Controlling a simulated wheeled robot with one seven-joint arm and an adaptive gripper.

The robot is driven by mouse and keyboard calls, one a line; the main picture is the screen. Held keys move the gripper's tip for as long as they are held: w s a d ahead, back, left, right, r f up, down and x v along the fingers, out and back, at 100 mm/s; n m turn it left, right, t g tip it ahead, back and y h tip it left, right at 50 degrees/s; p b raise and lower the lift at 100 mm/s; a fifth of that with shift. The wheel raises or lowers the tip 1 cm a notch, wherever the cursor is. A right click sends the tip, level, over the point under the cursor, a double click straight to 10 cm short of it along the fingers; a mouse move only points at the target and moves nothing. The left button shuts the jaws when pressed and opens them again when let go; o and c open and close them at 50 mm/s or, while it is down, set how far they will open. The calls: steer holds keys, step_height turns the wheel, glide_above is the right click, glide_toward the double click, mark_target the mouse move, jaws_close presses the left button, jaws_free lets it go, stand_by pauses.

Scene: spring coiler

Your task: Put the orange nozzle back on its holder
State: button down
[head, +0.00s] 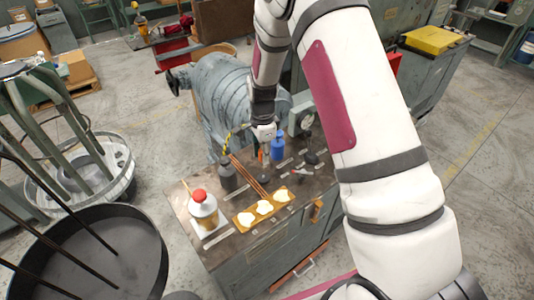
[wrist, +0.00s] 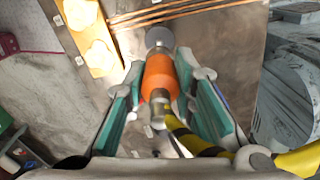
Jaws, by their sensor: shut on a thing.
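The orange nozzle (wrist: 159,74) is between the two fingers of my gripper (wrist: 167,88) in the wrist view, its metal end towards me. A yellow-and-black hose (wrist: 190,142) runs from that end to the right. A round grey disc (wrist: 160,37) shows at the far end of the nozzle; I cannot tell whether it belongs to the nozzle or to a holder. In the head view my gripper (head: 264,133) is low over the back part of the bench, with a bit of orange below it. I cannot make out the holder for certain.
The bench top (head: 225,247) carries a red-capped bottle (head: 203,210), a wooden tray with white pieces (head: 244,218), copper rods (head: 249,175), a dark bottle (head: 228,178) and a blue bottle (head: 278,149). A round gauge (head: 303,119) stands at its back right.

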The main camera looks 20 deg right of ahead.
steer(key=shift+f+b, duration=0.65)
steer(key=shift+f, duration=2.1)
steer(key=shift+f, duration=0.55)
steer(key=c, duration=1.3)
jaws_free()
step_height(320, 180, up, 12)
steer(key=shift+f, duration=0.1)
steer(key=shift+r+p, duration=1.35)
steer(key=shift+r, duration=5.2)
